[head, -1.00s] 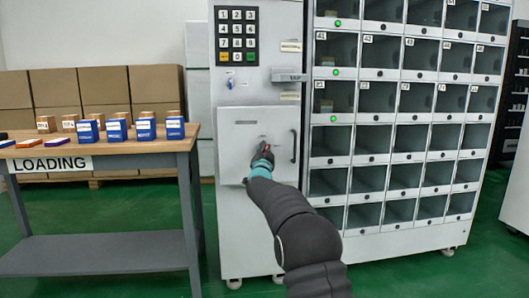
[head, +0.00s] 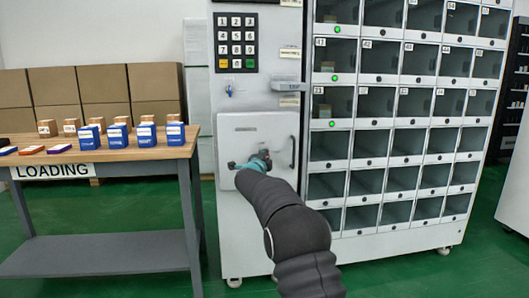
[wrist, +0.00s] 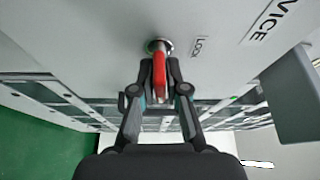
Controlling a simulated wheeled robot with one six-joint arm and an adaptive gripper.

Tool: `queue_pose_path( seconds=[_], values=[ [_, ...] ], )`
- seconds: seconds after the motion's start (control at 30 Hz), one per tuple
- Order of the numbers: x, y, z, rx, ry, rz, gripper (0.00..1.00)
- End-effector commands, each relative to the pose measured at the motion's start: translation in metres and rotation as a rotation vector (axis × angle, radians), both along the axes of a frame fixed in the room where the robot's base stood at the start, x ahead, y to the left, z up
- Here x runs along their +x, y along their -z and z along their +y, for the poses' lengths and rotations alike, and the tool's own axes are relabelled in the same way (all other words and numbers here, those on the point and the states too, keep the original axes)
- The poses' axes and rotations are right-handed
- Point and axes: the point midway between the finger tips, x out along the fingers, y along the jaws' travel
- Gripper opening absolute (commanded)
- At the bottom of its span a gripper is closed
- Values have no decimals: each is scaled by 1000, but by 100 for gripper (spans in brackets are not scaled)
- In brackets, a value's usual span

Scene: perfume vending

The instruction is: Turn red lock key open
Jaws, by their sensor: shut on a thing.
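The red lock key (wrist: 159,76) juts from a round metal lock (wrist: 160,46) on the pale service panel (head: 240,133), beside a label reading LOCK. My gripper (wrist: 159,66) is shut on the red key, with one dark fingertip on each side of it in the wrist view. The key is hidden in that view.
A dark vertical handle (head: 293,151) is on the panel's right edge, close to my gripper. A grey ledge (head: 286,84) juts out above. Glass-fronted compartments (head: 400,100) fill the right. A table (head: 100,158) with blue boxes stands at the left.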

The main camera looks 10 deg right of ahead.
Motion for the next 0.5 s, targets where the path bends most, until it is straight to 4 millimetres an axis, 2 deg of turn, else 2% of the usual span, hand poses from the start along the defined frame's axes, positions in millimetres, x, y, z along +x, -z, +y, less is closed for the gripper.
queue_pose_path(
  seconds=[0.5],
  values=[
    [0, 0, 0, 113, 0, -1, 0]
  ],
)
